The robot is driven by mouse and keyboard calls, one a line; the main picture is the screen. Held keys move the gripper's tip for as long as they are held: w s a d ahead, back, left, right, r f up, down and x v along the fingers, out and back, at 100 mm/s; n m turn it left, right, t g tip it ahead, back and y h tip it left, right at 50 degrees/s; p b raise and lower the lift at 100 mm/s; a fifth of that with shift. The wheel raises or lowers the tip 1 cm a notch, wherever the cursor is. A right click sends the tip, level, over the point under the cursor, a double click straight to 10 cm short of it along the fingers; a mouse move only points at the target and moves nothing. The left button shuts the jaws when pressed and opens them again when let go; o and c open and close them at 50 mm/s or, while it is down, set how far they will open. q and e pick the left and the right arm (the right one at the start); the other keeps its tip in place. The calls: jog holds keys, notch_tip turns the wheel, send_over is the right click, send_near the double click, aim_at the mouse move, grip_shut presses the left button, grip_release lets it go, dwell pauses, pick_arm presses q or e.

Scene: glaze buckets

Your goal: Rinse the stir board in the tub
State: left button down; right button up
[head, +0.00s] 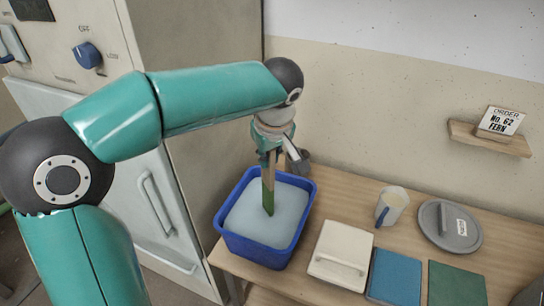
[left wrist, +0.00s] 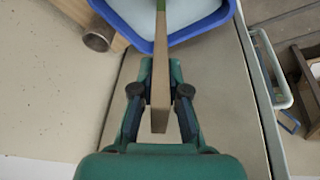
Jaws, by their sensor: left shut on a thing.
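My left gripper (head: 268,156) is shut on the stir board (head: 268,198), a narrow wooden strip with a green lower part. It holds the board nearly upright over the blue tub (head: 258,250). The tub is full of pale, cloudy water (head: 247,212). The board's green end meets the water inside the rim; how deep it goes is hidden. In the left wrist view the board (left wrist: 161,70) runs between the fingers (left wrist: 160,95), past the tub's rim (left wrist: 136,36). My right gripper is in neither view.
Right of the tub on the wooden table are a white lidded box (head: 341,252), blue (head: 395,278) and green (head: 457,284) squares, a mug (head: 391,206) and a grey lid (head: 449,226). A grey cylindrical thing (head: 300,162) stands behind the tub. An order card (head: 501,121) sits on a wall shelf.

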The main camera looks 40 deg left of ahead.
pick_arm(q)
jog(key=shift+d+b+x, duration=0.2)
jog(key=shift+b+x, duration=0.9)
jog(key=shift+x, duration=0.4)
jog(key=shift+d+b+x, duration=0.2)
jog(key=shift+b+x, duration=0.9)
jog(key=shift+x, duration=0.45)
jog(key=shift+s+f, duration=0.1)
jog(key=shift+s, duration=0.1)
